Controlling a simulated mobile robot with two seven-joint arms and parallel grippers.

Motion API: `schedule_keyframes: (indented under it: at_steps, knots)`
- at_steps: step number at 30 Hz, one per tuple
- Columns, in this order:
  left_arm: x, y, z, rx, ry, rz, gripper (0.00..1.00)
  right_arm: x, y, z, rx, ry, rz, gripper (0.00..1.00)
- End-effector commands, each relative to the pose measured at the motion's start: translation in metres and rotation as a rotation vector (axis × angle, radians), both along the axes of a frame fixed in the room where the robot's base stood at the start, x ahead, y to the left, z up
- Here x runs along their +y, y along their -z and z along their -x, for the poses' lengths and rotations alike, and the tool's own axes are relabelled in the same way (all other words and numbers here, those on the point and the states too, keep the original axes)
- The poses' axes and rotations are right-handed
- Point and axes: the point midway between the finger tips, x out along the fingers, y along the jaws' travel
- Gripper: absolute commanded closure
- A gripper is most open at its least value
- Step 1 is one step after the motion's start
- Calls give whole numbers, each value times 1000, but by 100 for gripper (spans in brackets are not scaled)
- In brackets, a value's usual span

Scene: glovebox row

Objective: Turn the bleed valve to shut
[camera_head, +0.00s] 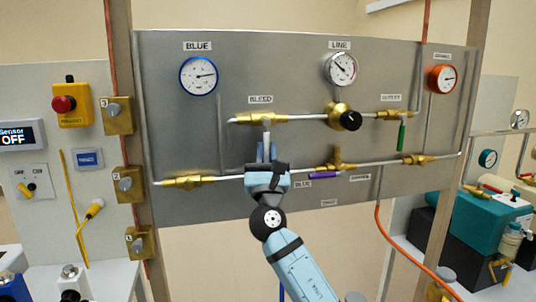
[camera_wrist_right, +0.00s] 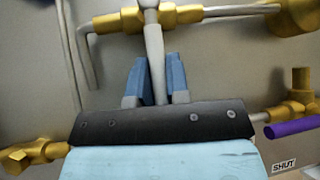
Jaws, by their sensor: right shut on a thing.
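The bleed valve (camera_head: 254,119) is a brass body on the upper pipe, under the BLEED label (camera_head: 260,100). Its pale grey lever (camera_head: 266,136) hangs down, across the horizontal pipe. In the right wrist view the lever (camera_wrist_right: 154,50) runs down from the brass valve (camera_wrist_right: 122,20) between two blue fingers. My right gripper (camera_head: 266,150) reaches up from below and is shut on this lever (camera_wrist_right: 158,78). The lever's lower end is hidden by the gripper body. My left gripper is in neither view.
To the right are a green lever (camera_head: 401,136) hanging down and a purple lever (camera_head: 325,175) lying along the lower pipe. A black-knobbed brass regulator (camera_head: 345,118) sits between. The lower pipe (camera_head: 225,179) passes close by my right gripper. An orange hose (camera_head: 382,228) hangs lower right.

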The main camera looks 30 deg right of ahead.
Motion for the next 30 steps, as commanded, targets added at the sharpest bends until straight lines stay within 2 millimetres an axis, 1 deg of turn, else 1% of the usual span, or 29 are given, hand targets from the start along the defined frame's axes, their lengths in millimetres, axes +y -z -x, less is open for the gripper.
schedule_keyframes:
  at_steps: [9, 10, 13, 23, 26, 30]
  knots:
    - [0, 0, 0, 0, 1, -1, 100, 1, 0, 0, -2, -5, -8, 100]
    - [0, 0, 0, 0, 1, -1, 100, 1, 0, 0, -2, -5, -8, 82]
    - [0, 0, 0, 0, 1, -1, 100, 1, 0, 0, -2, -5, -8, 59]
    - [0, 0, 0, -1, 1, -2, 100, 1, 2, 2, -1, -4, -5, 59]
    - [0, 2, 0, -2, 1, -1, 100, 5, 10, 8, 0, -4, -4, 59]
    - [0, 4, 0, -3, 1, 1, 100, 13, 30, 25, 2, -4, -5, 59]
